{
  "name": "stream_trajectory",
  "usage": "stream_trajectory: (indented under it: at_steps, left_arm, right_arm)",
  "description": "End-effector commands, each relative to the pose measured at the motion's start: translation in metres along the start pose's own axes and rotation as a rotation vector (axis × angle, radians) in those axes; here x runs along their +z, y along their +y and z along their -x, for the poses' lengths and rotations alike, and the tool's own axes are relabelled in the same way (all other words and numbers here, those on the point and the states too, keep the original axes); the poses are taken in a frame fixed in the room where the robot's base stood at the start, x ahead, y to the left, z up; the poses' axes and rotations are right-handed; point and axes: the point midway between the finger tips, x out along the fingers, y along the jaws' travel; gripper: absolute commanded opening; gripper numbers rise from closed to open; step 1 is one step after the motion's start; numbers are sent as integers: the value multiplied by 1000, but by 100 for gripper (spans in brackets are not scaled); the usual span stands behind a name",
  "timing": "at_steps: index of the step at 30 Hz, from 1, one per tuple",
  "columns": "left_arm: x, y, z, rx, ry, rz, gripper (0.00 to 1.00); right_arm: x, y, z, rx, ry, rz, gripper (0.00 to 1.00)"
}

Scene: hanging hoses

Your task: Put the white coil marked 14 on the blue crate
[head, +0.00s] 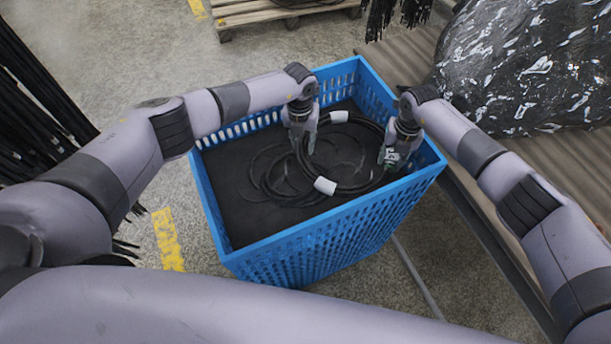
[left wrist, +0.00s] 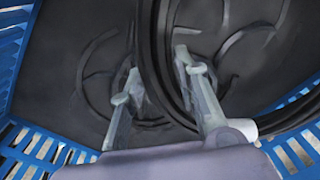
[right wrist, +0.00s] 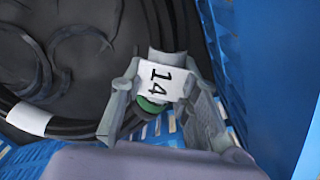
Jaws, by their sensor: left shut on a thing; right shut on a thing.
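A black hose coil with white bands (head: 325,186) is held inside the blue crate (head: 310,262), above or at its dark floor; the exact gap cannot be told. My left gripper (head: 303,140) is shut on the coil's left side; in the left wrist view the black hose strands (left wrist: 160,60) run between its fingers. My right gripper (head: 390,158) is shut on the coil's right side, at a white label marked 14 (right wrist: 160,82) in the right wrist view. A green ring (right wrist: 150,106) shows just below that label.
The crate's right wall (right wrist: 265,70) is close beside my right gripper. A black plastic-wrapped bundle (head: 530,65) lies on a slatted surface at right. Black hoses (head: 35,110) hang at left. A wooden pallet (head: 265,12) stands behind. The crate's left floor is clear.

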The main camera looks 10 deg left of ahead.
Motion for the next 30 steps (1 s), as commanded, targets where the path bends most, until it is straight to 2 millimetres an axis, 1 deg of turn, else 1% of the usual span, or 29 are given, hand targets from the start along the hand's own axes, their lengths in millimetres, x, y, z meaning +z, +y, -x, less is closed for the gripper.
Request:
stream_trajectory:
  at_steps: [1,11,17,23,30]
  left_arm:
    - [1,-1,-3,-2,-2,0,0]
    - [1,-1,-2,-2,-1,0,0]
    - [0,0,-5,-1,-1,0,0]
    - [0,0,-13,-1,-1,0,0]
    - [0,0,-29,-2,-1,0,0]
  right_arm:
    - [1,1,-3,2,-2,1,0]
    - [1,1,-2,1,-2,0,0]
    - [0,0,-5,1,-1,0,0]
    - [0,0,-13,1,-1,0,0]
    - [0,0,-29,1,-1,0,0]
